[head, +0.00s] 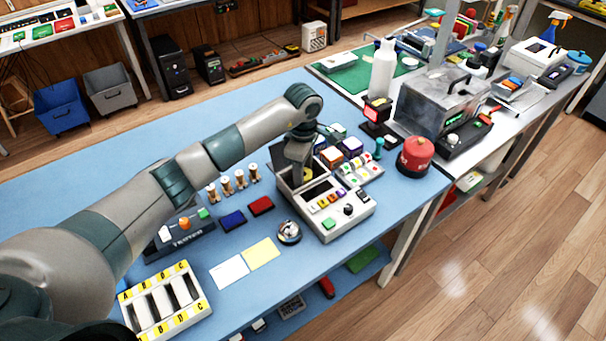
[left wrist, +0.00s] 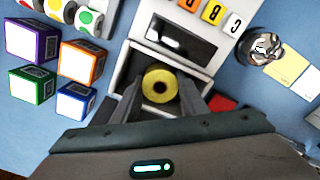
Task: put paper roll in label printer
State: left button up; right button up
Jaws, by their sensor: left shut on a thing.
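The label printer (head: 343,220) is a white box on the blue table, with its dark lid standing open in the head view. In the left wrist view the printer (left wrist: 128,70) shows its open bay and a dark display window. My left gripper (left wrist: 160,92) is shut on a yellow paper roll (left wrist: 160,80) with a dark core. The roll is at the mouth of the printer's bay; I cannot tell whether it touches the bay floor. In the head view my left gripper (head: 298,175) is over the bay and largely hides the roll. My right gripper is not in view.
Several wooden spools (head: 226,185) stand left of the printer. Small coloured boxes (head: 331,156) and a tray of coloured rolls (head: 358,172) sit behind and right of it. A round metal object (head: 289,232) and paper cards (head: 261,254) lie in front-left. A red canister (head: 415,157) stands farther right.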

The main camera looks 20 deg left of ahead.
pick_arm(q)
jog(key=shift+f, duration=0.1)
jog(key=o, duration=0.8)
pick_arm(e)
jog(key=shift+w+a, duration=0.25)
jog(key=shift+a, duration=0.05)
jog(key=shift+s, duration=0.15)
